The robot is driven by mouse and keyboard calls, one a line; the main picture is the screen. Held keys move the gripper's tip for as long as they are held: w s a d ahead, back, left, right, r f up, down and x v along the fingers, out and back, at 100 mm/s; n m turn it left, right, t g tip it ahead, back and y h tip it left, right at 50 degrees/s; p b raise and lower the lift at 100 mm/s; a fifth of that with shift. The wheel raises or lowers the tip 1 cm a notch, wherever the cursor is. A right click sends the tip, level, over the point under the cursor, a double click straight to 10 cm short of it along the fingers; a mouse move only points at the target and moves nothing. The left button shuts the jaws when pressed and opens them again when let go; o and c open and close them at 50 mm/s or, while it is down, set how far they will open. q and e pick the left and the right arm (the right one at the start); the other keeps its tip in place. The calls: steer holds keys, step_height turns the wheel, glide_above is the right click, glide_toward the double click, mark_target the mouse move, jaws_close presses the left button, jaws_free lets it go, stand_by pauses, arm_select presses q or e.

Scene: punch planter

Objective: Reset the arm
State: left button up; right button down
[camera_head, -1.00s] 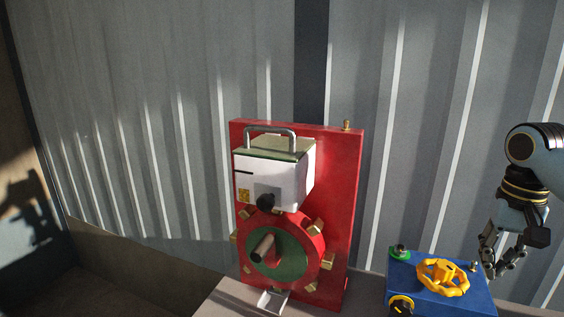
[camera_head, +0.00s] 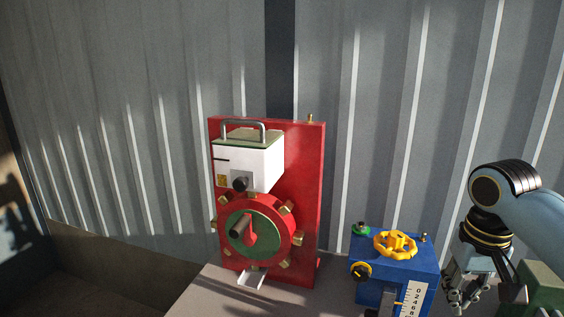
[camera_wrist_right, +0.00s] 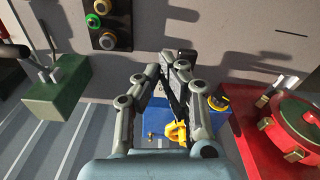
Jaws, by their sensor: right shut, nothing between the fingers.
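My right gripper (camera_head: 464,297) hangs fingers-down at the lower right of the head view, just right of the blue box (camera_head: 388,278). Its fingers are shut and empty; in the right wrist view the fingers (camera_wrist_right: 167,68) converge, with part of the blue box (camera_wrist_right: 157,118) and its yellow handwheel (camera_wrist_right: 175,133) behind them. The handwheel (camera_head: 395,244) sits on top of the box in the head view. I cannot tell whether the gripper touches the box. My left gripper is in neither view.
A red panel (camera_head: 300,200) carries a white box (camera_head: 245,165) and a round dial (camera_head: 250,231). A green block (camera_head: 543,287) stands right of my right gripper, also at left in the wrist view (camera_wrist_right: 58,95). A corrugated wall (camera_head: 390,110) closes the back.

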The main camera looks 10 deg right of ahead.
steer(key=s+a+n+t, duration=0.25)
steer(key=s+a, duration=0.25)
steer(key=s, duration=0.4)
steer(key=s+a+n+t, duration=0.1)
steer(key=s+a+n, duration=0.2)
steer(key=s+a, duration=0.45)
steer(key=s+d+f+g+b, duration=0.15)
steer(key=f+b, duration=0.45)
steer(key=f, duration=1.2)
steer(key=s+d+f+b, duration=0.1)
steer(key=d+f+b, duration=0.4)
steer(key=f, duration=1.3)
arm_select(q)
step_height(320, 180, down, 25)
steer(key=s+b, duration=0.2)
steer(key=b, duration=1.1)
steer(key=shift+s+r+g, duration=0.2)
steer(key=shift+s+g, duration=0.1)
arm_select(e)
steer(key=s+f, duration=0.6)
steer(key=f, duration=0.4)
steer(key=s+f+g, duration=0.1)
steer(key=s+f, duration=0.6)
steer(key=f, duration=0.2)
steer(key=s+a+f, duration=0.1)
steer(key=s+f, duration=0.5)
steer(key=f, duration=0.4)
steer(key=shift+s+f+m+g, duration=0.15)
steer(key=shift+f+m+g, duration=0.15)
steer(key=shift+m, duration=0.15)
